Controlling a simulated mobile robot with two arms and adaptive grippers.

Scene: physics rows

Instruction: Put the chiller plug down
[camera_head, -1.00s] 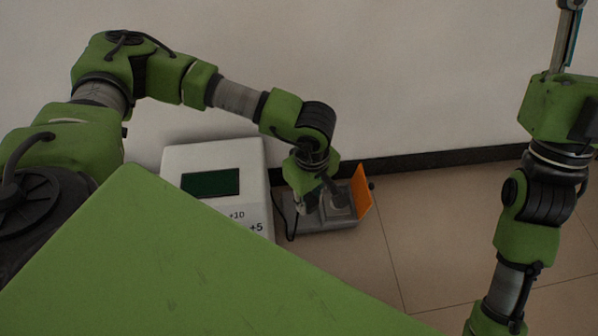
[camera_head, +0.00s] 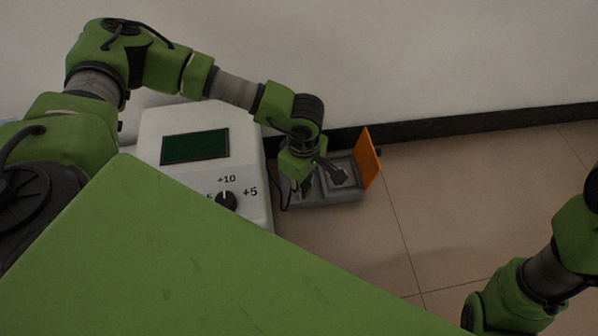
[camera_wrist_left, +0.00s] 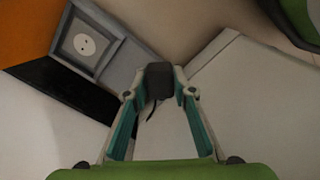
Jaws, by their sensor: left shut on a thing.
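My left gripper (camera_head: 304,187) hangs low beside the white chiller. In the left wrist view its teal-lined fingers (camera_wrist_left: 160,90) are shut on the chiller plug (camera_wrist_left: 160,77), a dark grey block with a thin black cord below it. A grey socket box (camera_head: 330,196) with a raised orange lid (camera_head: 367,158) sits on the floor. The wrist view shows its round white socket (camera_wrist_left: 85,45), empty, with the plug apart from it in the picture. The plug's height above the floor or box is unclear. My right gripper is out of view.
The white chiller (camera_head: 255,150), with a green display (camera_head: 195,147) and a black knob (camera_head: 227,200), stands left of the socket box. A wall with a black skirting (camera_head: 460,125) runs behind. The tiled floor (camera_head: 440,210) to the right is clear.

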